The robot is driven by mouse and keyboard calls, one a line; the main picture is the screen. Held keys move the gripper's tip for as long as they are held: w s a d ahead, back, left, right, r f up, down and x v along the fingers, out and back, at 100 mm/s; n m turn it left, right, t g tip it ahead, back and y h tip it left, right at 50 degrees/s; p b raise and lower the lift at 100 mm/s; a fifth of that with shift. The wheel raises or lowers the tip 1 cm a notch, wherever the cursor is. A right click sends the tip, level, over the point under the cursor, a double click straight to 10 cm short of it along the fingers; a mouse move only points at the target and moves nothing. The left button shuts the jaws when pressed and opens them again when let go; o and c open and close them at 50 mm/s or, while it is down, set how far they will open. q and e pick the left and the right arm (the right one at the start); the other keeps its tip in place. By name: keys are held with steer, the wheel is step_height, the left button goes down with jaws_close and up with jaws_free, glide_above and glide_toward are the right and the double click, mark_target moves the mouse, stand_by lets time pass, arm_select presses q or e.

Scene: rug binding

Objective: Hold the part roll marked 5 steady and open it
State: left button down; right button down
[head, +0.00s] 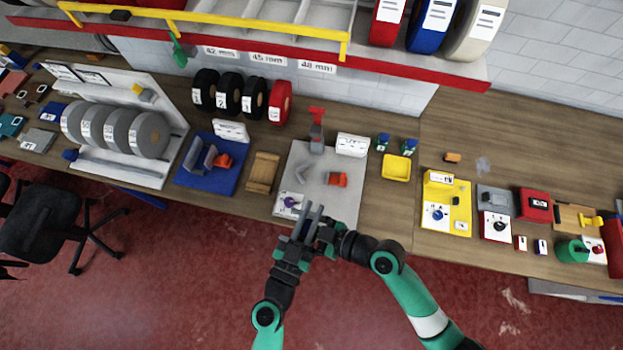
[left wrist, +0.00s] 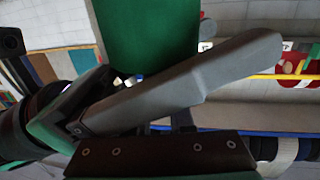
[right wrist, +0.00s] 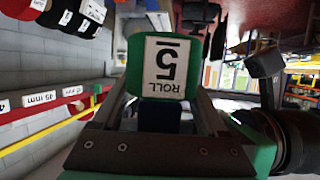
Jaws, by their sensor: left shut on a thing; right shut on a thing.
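The part roll marked 5 shows in the right wrist view as a green piece (right wrist: 137,60) with a white "ROLL 5" label, upside down there. A dark blue part (right wrist: 160,117) sits under the label, between the fingers of my right gripper (right wrist: 163,108). A broad green face (left wrist: 145,35) fills the top of the left wrist view, behind a long grey finger. In the head view my left gripper (head: 307,218) and right gripper (head: 322,234) meet closely and mostly hide the roll. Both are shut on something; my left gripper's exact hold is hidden.
The grippers are at the bench's front edge, above the red floor, beside a grey board (head: 345,205) with orange and grey parts. A wooden block (head: 263,172) and blue board (head: 188,172) lie left. A yellow tray (head: 396,167) stands right. A yellow-railed shelf (head: 250,33) overhangs the back.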

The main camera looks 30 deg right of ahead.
arm_select(q)
steer(key=shift+r, duration=0.1)
stand_by(0.5)
steer(key=shift+r, duration=0.95)
step_height(320, 180, up, 4)
steer(key=shift+r, duration=0.1)
stand_by(0.5)
